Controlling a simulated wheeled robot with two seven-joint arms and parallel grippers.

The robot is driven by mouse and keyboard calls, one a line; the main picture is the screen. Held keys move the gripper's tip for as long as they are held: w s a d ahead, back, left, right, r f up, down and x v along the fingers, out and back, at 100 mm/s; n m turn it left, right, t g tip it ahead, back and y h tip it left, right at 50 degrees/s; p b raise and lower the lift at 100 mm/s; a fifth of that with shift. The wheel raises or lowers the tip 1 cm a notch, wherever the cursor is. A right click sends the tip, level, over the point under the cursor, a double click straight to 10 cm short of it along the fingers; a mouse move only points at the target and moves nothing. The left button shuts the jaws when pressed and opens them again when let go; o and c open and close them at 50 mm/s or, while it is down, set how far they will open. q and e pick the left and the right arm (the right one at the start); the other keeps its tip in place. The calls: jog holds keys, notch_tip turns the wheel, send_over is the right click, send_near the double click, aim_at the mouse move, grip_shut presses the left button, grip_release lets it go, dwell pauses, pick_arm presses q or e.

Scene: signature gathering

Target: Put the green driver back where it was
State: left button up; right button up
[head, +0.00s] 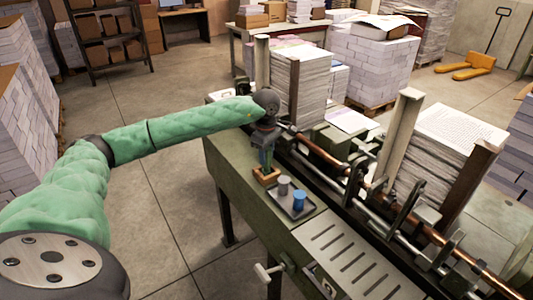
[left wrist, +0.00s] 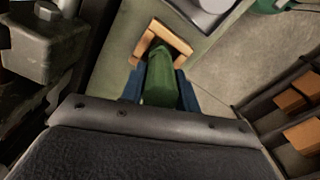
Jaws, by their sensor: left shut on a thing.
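The green driver (left wrist: 158,80) is between the blue fingers of my left gripper (left wrist: 160,92) in the left wrist view, and the gripper is shut on it. In the head view my left gripper (head: 266,155) points down over the near-left part of the green machine bed. A square wooden holder (head: 266,180) stands on the bed right below it. In the left wrist view the driver's far end overlaps the opening of the wooden holder (left wrist: 182,42). I cannot tell how deep the driver sits in it. My right gripper is not in view.
A dark tray (head: 305,210) with a grey cup (head: 283,186) and a blue cup (head: 299,200) lies close to the holder. Metal rods and a copper-coloured shaft (head: 325,152) run along the machine behind. Paper stacks (head: 303,85) rise beyond.

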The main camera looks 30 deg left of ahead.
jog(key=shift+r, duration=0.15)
pick_arm(q)
jog(key=o, duration=0.9)
jog(key=shift+o, duration=0.4)
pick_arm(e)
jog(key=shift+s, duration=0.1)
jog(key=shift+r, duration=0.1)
pick_arm(q)
jog(key=shift+r, duration=0.3)
notch_tip(320, 180, up, 11)
jog(key=b, duration=0.5)
jog(key=shift+f, duration=0.15)
jog(key=shift+r, duration=0.4)
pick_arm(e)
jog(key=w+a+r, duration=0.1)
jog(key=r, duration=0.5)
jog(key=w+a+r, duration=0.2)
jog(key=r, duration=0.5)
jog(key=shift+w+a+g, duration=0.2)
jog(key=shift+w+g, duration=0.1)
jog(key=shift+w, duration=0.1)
